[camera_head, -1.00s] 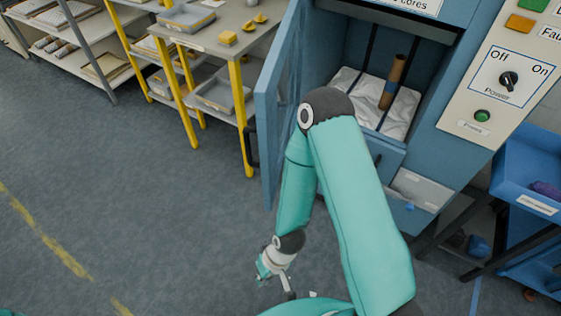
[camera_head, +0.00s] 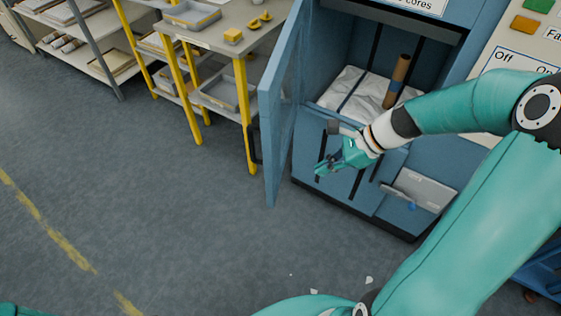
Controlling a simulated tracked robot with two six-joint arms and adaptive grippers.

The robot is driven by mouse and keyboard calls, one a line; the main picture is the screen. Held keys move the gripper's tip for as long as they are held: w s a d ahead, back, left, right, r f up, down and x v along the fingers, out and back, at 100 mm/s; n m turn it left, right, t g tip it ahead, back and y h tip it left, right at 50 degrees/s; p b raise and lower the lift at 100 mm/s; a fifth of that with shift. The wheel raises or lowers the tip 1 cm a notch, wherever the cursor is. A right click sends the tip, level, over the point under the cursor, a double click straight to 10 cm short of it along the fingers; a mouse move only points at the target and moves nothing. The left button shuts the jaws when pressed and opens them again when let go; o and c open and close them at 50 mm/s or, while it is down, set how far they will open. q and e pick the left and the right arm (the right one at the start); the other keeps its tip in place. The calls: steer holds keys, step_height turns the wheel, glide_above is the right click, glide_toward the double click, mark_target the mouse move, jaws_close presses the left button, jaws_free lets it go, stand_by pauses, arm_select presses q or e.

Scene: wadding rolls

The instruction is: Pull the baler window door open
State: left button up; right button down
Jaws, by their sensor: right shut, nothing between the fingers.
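The baler (camera_head: 420,160) stands at the upper right with its front opening uncovered. Its blue window door (camera_head: 283,110) stands swung outward at the left of the opening, seen nearly edge-on. A dark handle (camera_head: 255,143) shows on the door's outer left side. My right gripper (camera_head: 323,165) is shut and empty, in front of the baler's lower front and to the right of the door. It looks apart from the door and the handle. My left gripper is not in view.
Inside the baler lie white wadding (camera_head: 355,92) and a brown core tube (camera_head: 397,80). A workbench with yellow legs (camera_head: 243,110) stands close left of the door. A control panel (camera_head: 515,60) is at the right. The grey floor at left is clear.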

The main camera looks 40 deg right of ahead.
step_height(320, 180, up, 5)
steer(key=d+m+t, duration=0.1)
steer(key=m, duration=0.1)
glide_toward(273, 167)
steer(key=s+x, duration=0.1)
steer(key=x, duration=0.4)
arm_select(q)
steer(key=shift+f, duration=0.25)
arm_select(e)
steer(key=shift+w+a+f, duration=0.1)
steer(key=shift+w+a, duration=0.2)
steer(key=shift+w, duration=0.25)
arm_select(q)
steer(key=shift+b, duration=0.3)
